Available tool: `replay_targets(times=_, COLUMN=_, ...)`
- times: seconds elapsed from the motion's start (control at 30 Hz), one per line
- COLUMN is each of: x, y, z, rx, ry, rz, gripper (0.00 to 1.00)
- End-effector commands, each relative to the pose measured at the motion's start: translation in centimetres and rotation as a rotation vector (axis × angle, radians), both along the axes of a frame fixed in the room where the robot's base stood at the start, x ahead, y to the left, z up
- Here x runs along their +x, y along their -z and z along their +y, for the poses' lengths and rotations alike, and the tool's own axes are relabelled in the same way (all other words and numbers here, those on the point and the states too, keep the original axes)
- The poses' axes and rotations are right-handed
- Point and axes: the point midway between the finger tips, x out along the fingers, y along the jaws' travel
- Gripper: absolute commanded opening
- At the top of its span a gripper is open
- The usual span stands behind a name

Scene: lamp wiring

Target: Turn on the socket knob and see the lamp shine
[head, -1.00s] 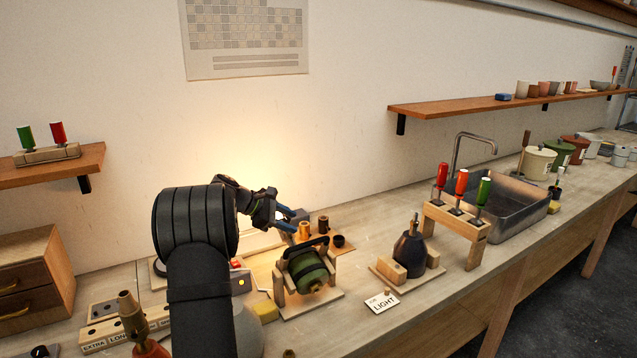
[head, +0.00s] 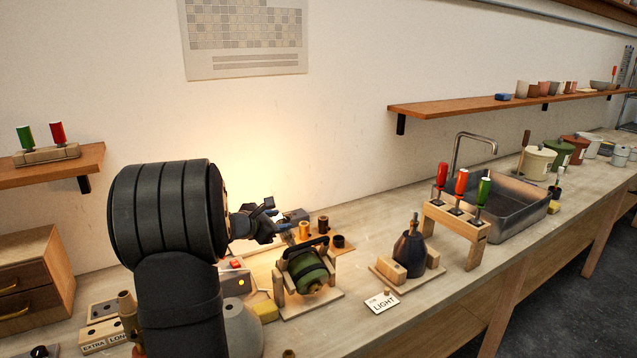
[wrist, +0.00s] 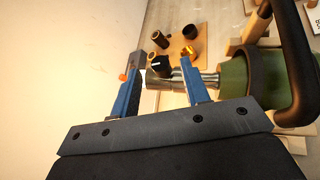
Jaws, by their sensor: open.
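My gripper (head: 276,216) is open near the wall, behind the green device. In the wrist view its blue fingers (wrist: 160,66) stand either side of a black knob (wrist: 160,64) with a white mark; I cannot tell whether either finger touches it. A silvery metal part (wrist: 168,80), probably the socket, lies beside the knob, and part of it is hidden by a finger. A warm glow (head: 262,168) lights the wall behind my arm. The lamp's bulb is not visible, hidden by my arm or out of view.
A green device (head: 308,270) with a black handle sits in a wooden cradle close to my gripper. A wooden board (head: 345,246) with several small cylinders lies behind it. A dark bottle (head: 408,248) and a LIGHT card (head: 381,302) are to the right.

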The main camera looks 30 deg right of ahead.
Motion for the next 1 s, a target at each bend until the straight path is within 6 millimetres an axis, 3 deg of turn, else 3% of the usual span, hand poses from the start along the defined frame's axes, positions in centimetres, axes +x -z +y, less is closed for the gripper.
replay_targets(times=0.63, x=-5.2, y=-4.7, z=11.2, rx=0.0, ry=-0.002, rz=-0.001, gripper=0.42)
replay_targets(times=1.0, x=-8.7, y=-3.7, z=6.4, rx=0.339, ry=0.4, rz=-0.407, gripper=0.42)
